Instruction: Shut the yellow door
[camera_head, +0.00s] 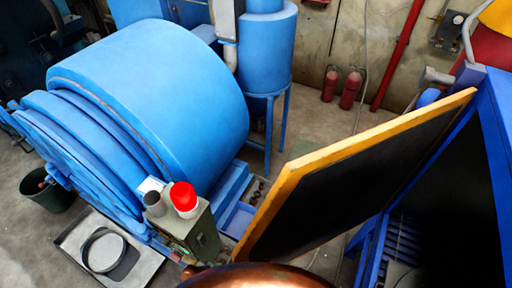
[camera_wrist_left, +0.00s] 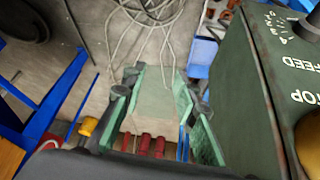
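The yellow door (camera_head: 350,165) shows in the head view as a dark panel with a yellow edge. It stands open, swung out to the left from the blue cabinet (camera_head: 490,110) on the right. The cabinet's dark inside shows behind it. My left gripper (camera_wrist_left: 157,80) shows only in the left wrist view, where its two green fingers stand apart. I see nothing clearly held between them. It is beside a dark green control box (camera_wrist_left: 260,90) with FEED and STOP lettering. My right gripper is in neither view.
A large blue drum machine (camera_head: 160,85) fills the left of the head view. The control box with a red button (camera_head: 184,197) stands between drum and door. A tray (camera_head: 105,255) lies on the floor at lower left. Fire extinguishers (camera_head: 350,90) stand at the back wall.

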